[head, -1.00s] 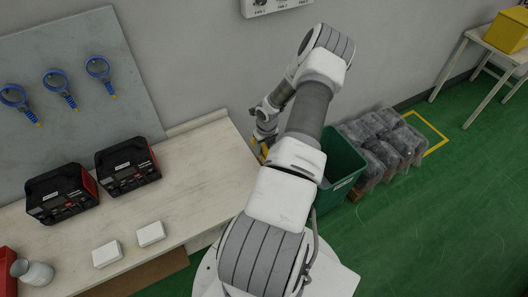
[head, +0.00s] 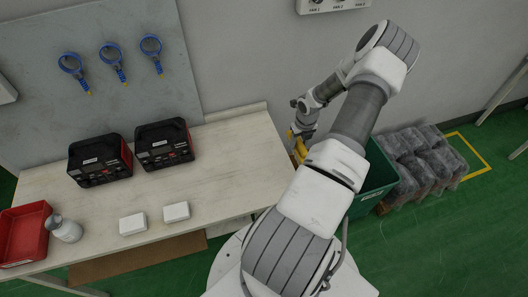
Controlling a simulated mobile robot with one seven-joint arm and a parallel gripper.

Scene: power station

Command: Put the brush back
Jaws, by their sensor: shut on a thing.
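My gripper (head: 300,136) is at the right end of the workbench, in front of the grey wall. It is shut on a yellow thing (head: 300,150), which I take to be the brush. Only a small part of it shows, because my arm hides the rest. The held thing is near the bench's right edge and the green bin (head: 378,178). I cannot tell its exact height above them.
The workbench (head: 235,165) holds two black-and-red cases (head: 100,160) (head: 164,143), two white boxes (head: 132,223) (head: 176,211), a grey-white bottle (head: 65,229) and a red tray (head: 22,235). Blue ring tools (head: 112,62) hang on the grey board. Wrapped bags (head: 422,160) lie right of the bin.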

